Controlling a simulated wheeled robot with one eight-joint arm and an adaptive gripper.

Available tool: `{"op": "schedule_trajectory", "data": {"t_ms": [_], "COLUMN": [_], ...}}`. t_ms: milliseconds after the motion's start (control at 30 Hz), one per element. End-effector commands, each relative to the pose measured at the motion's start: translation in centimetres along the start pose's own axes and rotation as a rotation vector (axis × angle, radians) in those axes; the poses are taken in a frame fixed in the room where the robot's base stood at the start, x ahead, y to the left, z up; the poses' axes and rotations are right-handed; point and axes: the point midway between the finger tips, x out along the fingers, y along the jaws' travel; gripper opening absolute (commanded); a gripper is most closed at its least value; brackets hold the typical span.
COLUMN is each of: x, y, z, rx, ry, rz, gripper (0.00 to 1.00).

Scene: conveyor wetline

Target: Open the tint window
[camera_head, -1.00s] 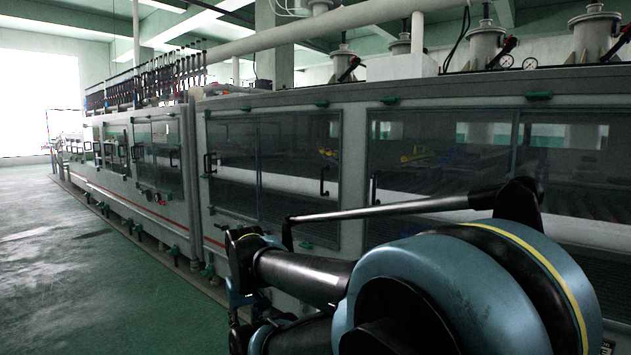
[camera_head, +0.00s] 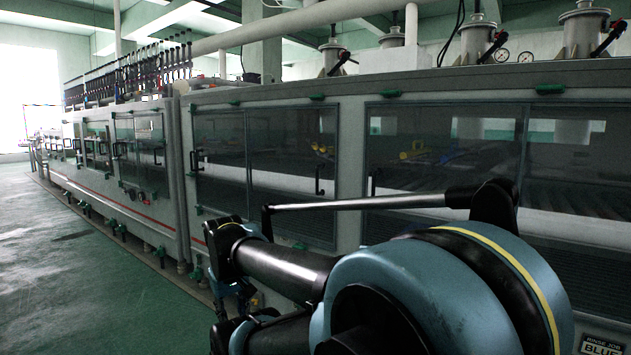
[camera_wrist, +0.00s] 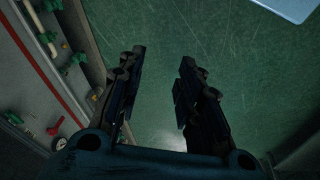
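Tinted windows with black handles run along the grey machine. One tinted window (camera_head: 285,160) is at the middle in the head view, with a handle (camera_head: 318,180) at its right. A larger tinted window (camera_head: 450,150) is to its right, with a handle (camera_head: 374,183) at its left edge, partly hidden behind my arm. The windows look shut. I cannot tell which one is the tint window. In the wrist view my gripper (camera_wrist: 160,75) has its two dark fingers apart, with nothing but green floor between them. It touches no handle.
The green floor (camera_head: 60,260) is clear along the machine's left side. In the wrist view the machine's lower side (camera_wrist: 50,90), with a red stripe and green valves, is at the left. Pumps and gauges (camera_head: 500,57) stand on top. A label (camera_head: 600,346) is at the lower right.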

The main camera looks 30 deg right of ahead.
Motion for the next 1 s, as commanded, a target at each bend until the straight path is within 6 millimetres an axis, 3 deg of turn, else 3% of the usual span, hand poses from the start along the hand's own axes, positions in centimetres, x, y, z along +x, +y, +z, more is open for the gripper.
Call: {"op": "schedule_trajectory", "data": {"t_ms": [467,1000], "x": [-5.3,-11.2], "y": [13.5,27.9], "z": [-11.4,-25.5], "rx": [-0.489,-1.047], "ry": [-0.099,-0.519], "rz": [0.453,0.898], "gripper": [0.33,0.33]}}
